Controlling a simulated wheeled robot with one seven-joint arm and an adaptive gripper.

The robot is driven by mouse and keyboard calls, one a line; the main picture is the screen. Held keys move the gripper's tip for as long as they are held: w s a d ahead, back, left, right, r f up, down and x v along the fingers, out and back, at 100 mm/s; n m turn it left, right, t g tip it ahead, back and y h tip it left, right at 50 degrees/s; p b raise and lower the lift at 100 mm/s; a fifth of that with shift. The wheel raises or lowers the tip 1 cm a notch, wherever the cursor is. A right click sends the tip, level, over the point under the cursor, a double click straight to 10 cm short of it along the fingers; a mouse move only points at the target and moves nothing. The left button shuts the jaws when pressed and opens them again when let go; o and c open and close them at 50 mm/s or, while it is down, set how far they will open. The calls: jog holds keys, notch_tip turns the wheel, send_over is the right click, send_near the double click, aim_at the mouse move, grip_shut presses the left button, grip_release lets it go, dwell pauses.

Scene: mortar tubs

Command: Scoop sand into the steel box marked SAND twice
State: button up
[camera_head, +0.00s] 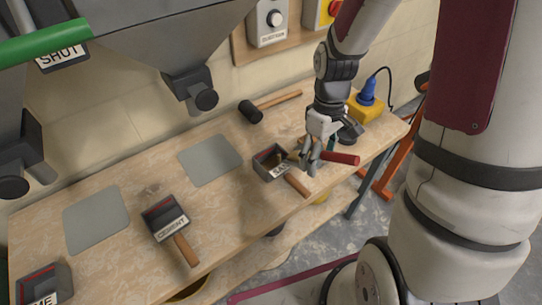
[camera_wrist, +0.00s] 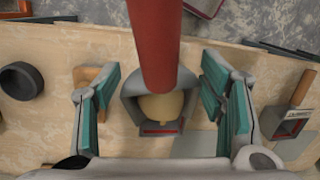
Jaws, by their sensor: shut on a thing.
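The steel box marked SAND (camera_head: 263,173) is a small dark open box with a red strip and a wooden handle (camera_head: 297,184), on the bench. My gripper (camera_head: 312,160) is just right of it, shut on a red-handled scoop. The scoop's red handle (camera_head: 345,158) sticks out to the right. In the wrist view the red handle (camera_wrist: 156,45) runs down the middle between my teal fingers (camera_wrist: 165,105). Beyond its end is a grey box shape (camera_wrist: 128,92) with tan, sand-like material (camera_wrist: 160,105). I cannot tell whether that material is in the scoop or the box.
The CEMENT box (camera_head: 160,216) is left on the bench, another box (camera_head: 45,283) at the near left corner. A mallet (camera_head: 251,111) lies behind. Grey plates (camera_head: 96,220) lie flat. Hoppers (camera_head: 165,40) overhang the left. A yellow block (camera_head: 366,108) with blue plug stands right.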

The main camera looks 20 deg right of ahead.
jog(key=shift+w+a+r+g+h+b, duration=0.2)
jog(key=shift+w+a+r+g, duration=0.1)
jog(key=shift+w, duration=0.2)
jog(key=shift+w+a+r+g+h+b, duration=0.2)
jog(key=shift+w+a+g, duration=0.1)
jog(key=shift+w, duration=0.15)
jog(key=shift+w+a+r+g+h+b, duration=0.2)
jog(key=shift+w+a+r, duration=0.1)
jog(key=shift+w, duration=0.2)
jog(key=shift+w+a+r+g+h+b, duration=0.25)
jog(key=shift+w+a+r+g, duration=0.15)
jog(key=shift+w+g, duration=0.1)
jog(key=shift+w+a+r+g+h+b, duration=0.1)
jog(key=shift+w+a+r+g+h, duration=0.15)
jog(key=shift+w+r+g, duration=0.15)
jog(key=shift+w+f, duration=0.1)
jog(key=s+d+f+t+p, duration=0.1)
jog(key=s, duration=0.1)
jog(key=s+d+f+t+y+p, duration=0.1)
jog(key=s+d+f+t+y, duration=0.1)
jog(key=s, duration=0.1)
jog(key=shift+s+d+t+p, duration=0.2)
jog(key=shift+s+t+p, duration=0.15)
jog(key=shift+t+p, duration=0.05)
jog(key=shift+f, duration=0.2)
